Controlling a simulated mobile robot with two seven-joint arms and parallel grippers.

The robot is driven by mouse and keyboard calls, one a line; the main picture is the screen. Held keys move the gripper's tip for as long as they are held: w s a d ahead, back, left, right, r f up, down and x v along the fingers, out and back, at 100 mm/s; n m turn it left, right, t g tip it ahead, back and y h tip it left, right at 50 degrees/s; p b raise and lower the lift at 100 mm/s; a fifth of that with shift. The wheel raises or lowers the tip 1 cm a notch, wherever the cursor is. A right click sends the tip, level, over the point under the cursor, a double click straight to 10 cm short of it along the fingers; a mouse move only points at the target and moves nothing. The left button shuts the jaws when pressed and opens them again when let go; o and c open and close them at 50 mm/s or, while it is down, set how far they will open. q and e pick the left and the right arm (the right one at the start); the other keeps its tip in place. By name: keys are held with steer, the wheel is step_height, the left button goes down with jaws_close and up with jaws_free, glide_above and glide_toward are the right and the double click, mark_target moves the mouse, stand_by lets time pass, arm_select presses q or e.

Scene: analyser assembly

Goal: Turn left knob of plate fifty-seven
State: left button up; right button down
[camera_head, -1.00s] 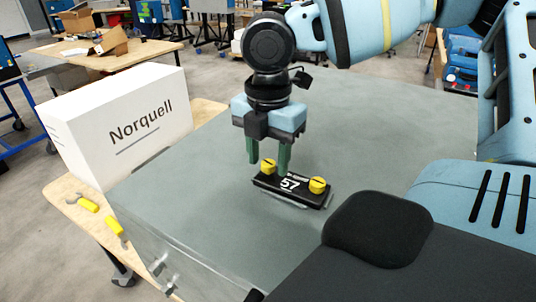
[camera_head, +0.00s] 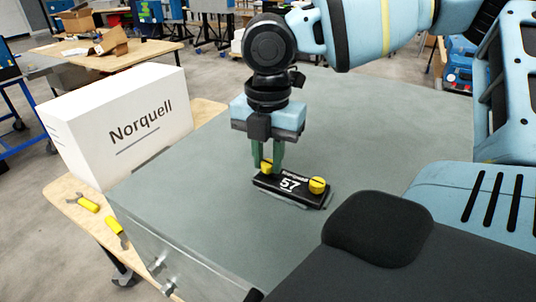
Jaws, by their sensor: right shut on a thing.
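The black plate marked 57 (camera_head: 291,188) lies on the grey surface in the middle of the head view. It has a yellow left knob (camera_head: 266,167) and a yellow right knob (camera_head: 318,185). My right gripper (camera_head: 267,167) points down over the left end of the plate. Its two green fingers are shut on the left knob, one at each side, and partly cover it. The right knob is free, with a dark line across its top. My left gripper is not in the view.
The grey tabletop (camera_head: 400,125) is clear around the plate. A white box lettered Norquell (camera_head: 120,130) stands at the left on a wooden table. Yellow-handled tools (camera_head: 88,204) lie on the wood in front of it. Other workbenches stand farther back.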

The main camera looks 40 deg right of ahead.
mark_target(268, 162)
steer(key=c, duration=1.2)
jaws_free()
steer(key=shift+r, duration=0.1)
step_height(268, 162, up, 8)
steer(key=shift+f, duration=0.15)
